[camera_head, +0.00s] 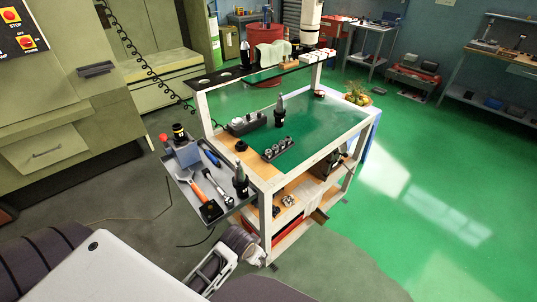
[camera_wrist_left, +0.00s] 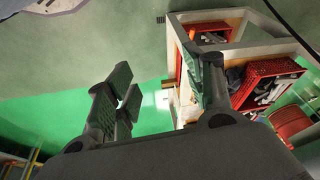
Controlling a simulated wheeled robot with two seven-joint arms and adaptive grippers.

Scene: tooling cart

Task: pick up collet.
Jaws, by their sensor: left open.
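Several small collet-like pieces stand in a dark rack (camera_head: 278,148) near the front edge of the cart's green top in the head view. Which single one is the collet, I cannot tell. My left gripper (camera_head: 213,268) is low in front of the cart, below the grey side tray and well apart from the rack. In the left wrist view its two dark fingers (camera_wrist_left: 165,88) are spread with nothing between them. The rack is not recognisable in that view. My right gripper is not in view.
The grey side tray (camera_head: 183,184) holds a hammer, a wrench and a black tool holder (camera_head: 240,180). Another holder (camera_head: 280,110) stands upright on the green top. Red bins (camera_wrist_left: 262,82) sit inside the cart. Open green floor (camera_head: 430,170) lies right of it.

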